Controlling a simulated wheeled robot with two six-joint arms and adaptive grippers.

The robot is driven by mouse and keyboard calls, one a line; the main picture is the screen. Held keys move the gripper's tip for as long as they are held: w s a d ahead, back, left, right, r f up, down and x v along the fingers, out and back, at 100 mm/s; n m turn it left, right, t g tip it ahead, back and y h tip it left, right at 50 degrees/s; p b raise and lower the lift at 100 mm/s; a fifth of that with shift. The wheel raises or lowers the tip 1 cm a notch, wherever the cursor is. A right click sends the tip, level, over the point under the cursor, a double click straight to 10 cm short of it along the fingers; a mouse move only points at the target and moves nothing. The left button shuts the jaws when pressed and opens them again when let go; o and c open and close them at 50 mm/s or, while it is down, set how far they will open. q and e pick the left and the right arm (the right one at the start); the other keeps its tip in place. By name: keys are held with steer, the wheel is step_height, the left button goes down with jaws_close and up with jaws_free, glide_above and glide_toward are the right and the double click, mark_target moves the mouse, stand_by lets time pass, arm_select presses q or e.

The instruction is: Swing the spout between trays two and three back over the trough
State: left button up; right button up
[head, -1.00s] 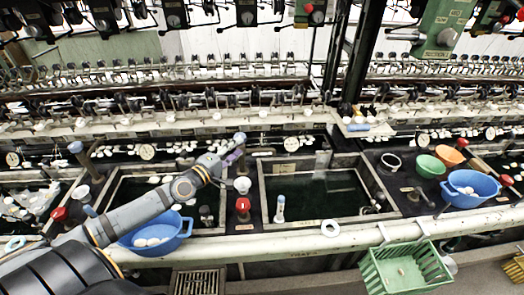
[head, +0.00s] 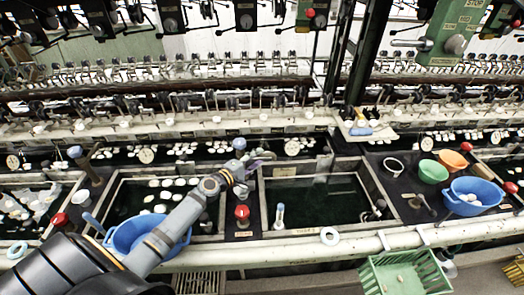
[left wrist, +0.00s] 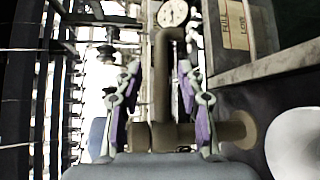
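The spout's blue knob (head: 240,144) stands on the divider between two trays, in the head view. The wrist view shows its brown pipe (left wrist: 163,80) and thick post (left wrist: 205,134); the pipe runs away from me toward a gauge. My left gripper (head: 256,166) is at the spout. Its purple-padded fingers (left wrist: 160,100) stand on either side of the pipe, with gaps showing, so it looks open around it. The gripper hides most of the spout in the head view. The trough (head: 200,148) runs behind the trays. My right gripper is not in view.
A red knob (head: 242,212) stands on the divider in front of the gripper. A blue basin (head: 122,237) is under my left arm. The right tray (head: 310,229) has dark water and an upright bottle (head: 279,216). Another spout with a blue knob (head: 75,152) stands left.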

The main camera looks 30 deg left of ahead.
mark_target(262, 155)
arm_select(q)
steer(key=x, duration=0.3)
steer(key=shift+w+f, duration=0.1)
steer(key=shift+w, duration=0.1)
steer(key=shift+d, duration=0.1)
jaws_close()
